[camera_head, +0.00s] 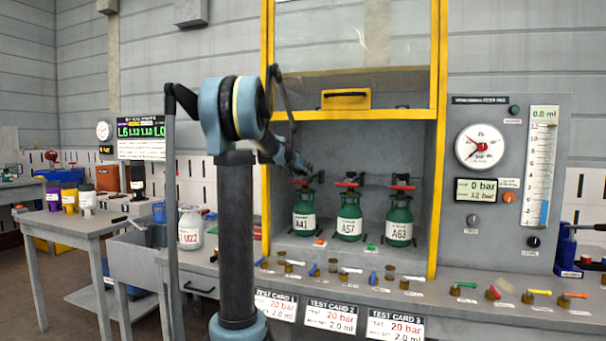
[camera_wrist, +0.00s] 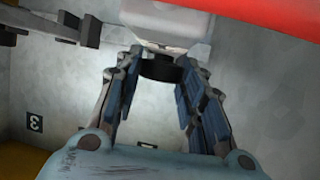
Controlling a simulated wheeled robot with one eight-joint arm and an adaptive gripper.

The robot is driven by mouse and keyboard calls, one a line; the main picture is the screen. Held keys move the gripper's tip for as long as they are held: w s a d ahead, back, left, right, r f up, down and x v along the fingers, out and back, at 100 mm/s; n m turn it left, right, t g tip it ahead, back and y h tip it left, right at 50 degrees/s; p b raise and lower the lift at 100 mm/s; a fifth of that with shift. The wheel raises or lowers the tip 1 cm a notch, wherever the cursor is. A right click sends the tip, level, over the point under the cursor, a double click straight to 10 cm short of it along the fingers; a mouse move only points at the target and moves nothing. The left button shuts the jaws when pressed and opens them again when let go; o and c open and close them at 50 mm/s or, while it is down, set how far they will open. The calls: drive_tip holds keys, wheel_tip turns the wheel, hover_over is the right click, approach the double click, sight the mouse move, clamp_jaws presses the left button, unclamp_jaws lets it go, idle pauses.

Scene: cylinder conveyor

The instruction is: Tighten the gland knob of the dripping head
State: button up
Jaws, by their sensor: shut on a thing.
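Three green cylinders stand in the yellow-framed cabinet: A41 (camera_head: 305,225), A57 (camera_head: 349,227) and A63 (camera_head: 399,233). Each has a head with a red handle on top. My gripper (camera_head: 303,172) is at the head of A41, the left one. In the wrist view, my gripper (camera_wrist: 157,66) has its fingertips closed around a dark round knob (camera_wrist: 160,72) under a pale grey block (camera_wrist: 170,25). The red handle (camera_wrist: 265,10) crosses the upper right there. No drip can be made out. The head of A41 is partly hidden by my gripper in the head view.
The yellow-framed window (camera_head: 355,60) is raised above the cylinders. Several small coloured valves line the bench front (camera_head: 400,277). A gauge panel (camera_head: 510,180) at right reads 0 bar on its display. A white bottle (camera_head: 190,228) stands left of the cabinet.

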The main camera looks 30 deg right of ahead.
drive_tip(key=shift+w+a+m+g, duration=0.15)
drive_tip(key=shift+w+m+g, duration=0.15)
drive_tip(key=shift+m+g, duration=0.2)
drive_tip(key=shift+r+h, duration=0.15)
drive_tip(key=shift+h, duration=0.25)
drive_tip(key=o, duration=1)
drive_tip(key=shift+o, duration=0.2)
drive_tip(key=shift+s, duration=0.1)
drive_tip(key=v, duration=1.1)
drive_tip(key=shift+a+r, duration=0.2)
drive_tip(key=shift+a, duration=0.2)
